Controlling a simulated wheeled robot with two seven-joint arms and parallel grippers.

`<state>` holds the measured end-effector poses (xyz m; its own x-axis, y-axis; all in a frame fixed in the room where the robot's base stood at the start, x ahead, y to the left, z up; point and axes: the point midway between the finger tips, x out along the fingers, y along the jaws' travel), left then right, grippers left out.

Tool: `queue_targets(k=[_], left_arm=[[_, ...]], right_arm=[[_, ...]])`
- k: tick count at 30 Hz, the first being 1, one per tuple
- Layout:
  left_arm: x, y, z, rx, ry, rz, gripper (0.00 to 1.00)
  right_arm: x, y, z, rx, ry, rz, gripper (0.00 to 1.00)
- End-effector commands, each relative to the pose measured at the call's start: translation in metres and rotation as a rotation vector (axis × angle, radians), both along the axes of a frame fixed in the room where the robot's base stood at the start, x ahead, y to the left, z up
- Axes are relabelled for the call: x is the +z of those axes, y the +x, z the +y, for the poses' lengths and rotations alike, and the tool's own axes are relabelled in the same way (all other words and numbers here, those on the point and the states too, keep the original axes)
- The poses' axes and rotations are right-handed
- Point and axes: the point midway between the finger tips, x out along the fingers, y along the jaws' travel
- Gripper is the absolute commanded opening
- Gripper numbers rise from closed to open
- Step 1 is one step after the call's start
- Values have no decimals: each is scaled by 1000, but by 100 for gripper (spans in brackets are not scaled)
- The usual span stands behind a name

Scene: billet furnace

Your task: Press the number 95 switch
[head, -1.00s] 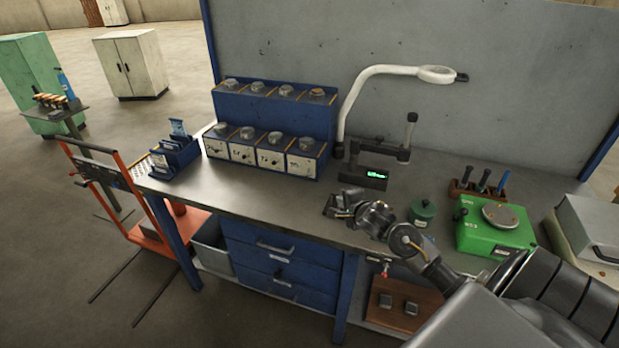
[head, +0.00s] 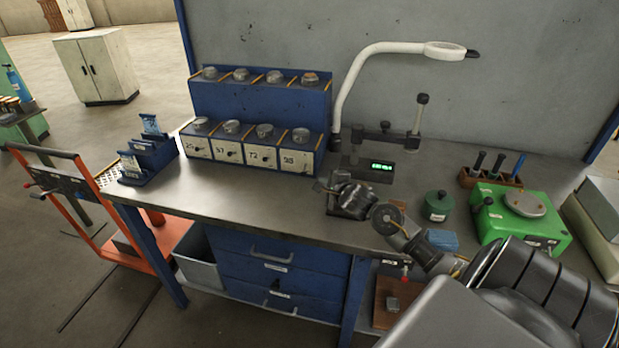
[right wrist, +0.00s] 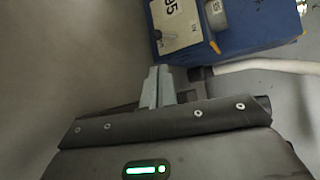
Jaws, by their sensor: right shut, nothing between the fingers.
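A blue switch box (head: 262,100) stands on the workbench, with a row of white numbered panels along its lower front. My right gripper (head: 322,188) is in front and to the right of this panel, above the bench. In the right wrist view its fingers (right wrist: 158,74) are together, empty and apart from the panel. My left gripper is not in view.
The workbench (head: 240,205) is clear in front of the box. A green pot (head: 438,208) and green machine (head: 515,215) are farther right. Blue card holders (head: 150,158) stand left.

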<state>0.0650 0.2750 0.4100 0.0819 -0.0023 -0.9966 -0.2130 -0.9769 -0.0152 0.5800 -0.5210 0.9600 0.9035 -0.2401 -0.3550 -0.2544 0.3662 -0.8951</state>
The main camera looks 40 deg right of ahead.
Motion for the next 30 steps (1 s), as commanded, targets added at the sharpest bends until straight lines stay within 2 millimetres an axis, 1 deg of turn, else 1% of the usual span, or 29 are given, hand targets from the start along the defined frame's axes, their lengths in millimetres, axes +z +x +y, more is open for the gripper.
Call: queue_targets(k=[3, 8, 11, 18, 21, 25, 30], left_arm=[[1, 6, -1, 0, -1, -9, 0], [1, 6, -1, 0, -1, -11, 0], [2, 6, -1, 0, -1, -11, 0], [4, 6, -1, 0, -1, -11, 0], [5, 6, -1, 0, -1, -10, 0], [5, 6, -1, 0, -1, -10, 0], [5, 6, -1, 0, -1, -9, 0]], right_arm=[[0, 0, 0, 0, 0, 0, 0], [-3, 6, -1, 0, 0, 2, 0], [-6, 17, -5, -1, 0, 0, 0], [-21, 56, -16, -3, -1, 1, 0], [-26, 70, -19, -2, -3, 2, 0], [-32, 82, -22, -1, -1, 1, 0], [-35, 90, -24, -1, -1, 1, 0]])
